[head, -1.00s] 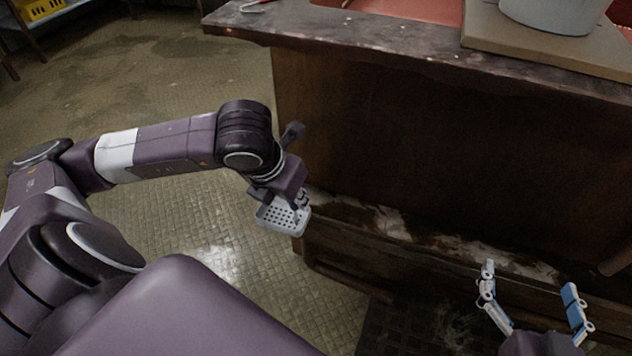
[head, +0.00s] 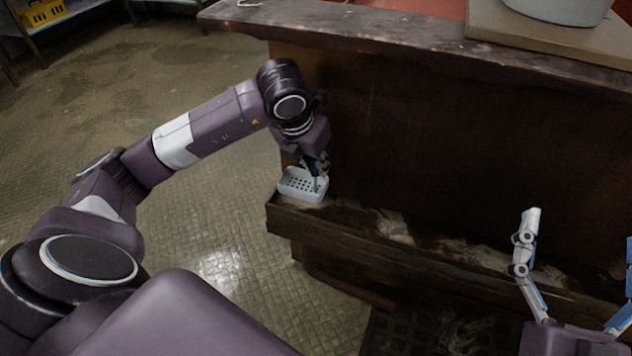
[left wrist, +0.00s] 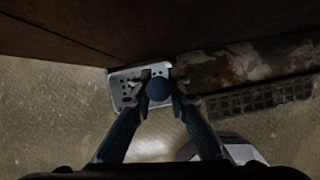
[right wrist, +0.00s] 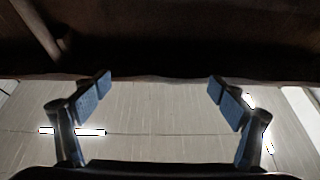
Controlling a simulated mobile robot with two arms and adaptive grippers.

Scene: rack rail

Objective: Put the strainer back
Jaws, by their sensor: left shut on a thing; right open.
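The strainer (head: 292,190) is a white, shallow tray with round holes. In the head view it is at the left end of a narrow wooden ledge. I cannot tell whether it touches the ledge. My left gripper (head: 317,182) points down over it. In the left wrist view the gripper (left wrist: 158,84) is shut on a round blue knob (left wrist: 159,90) above the strainer (left wrist: 120,88), and the fingers hide part of the tray. My right gripper (head: 580,232) is open and empty at the lower right; its parted fingers also show in the right wrist view (right wrist: 160,88).
The ledge (head: 365,222) runs right along the foot of a dark wooden panel (head: 430,140). Above it is a worn counter edge (head: 350,28) with a board (head: 540,45) and grey pot (head: 560,8). The tiled floor at left is open. A yellow crate (head: 46,12) stands far left.

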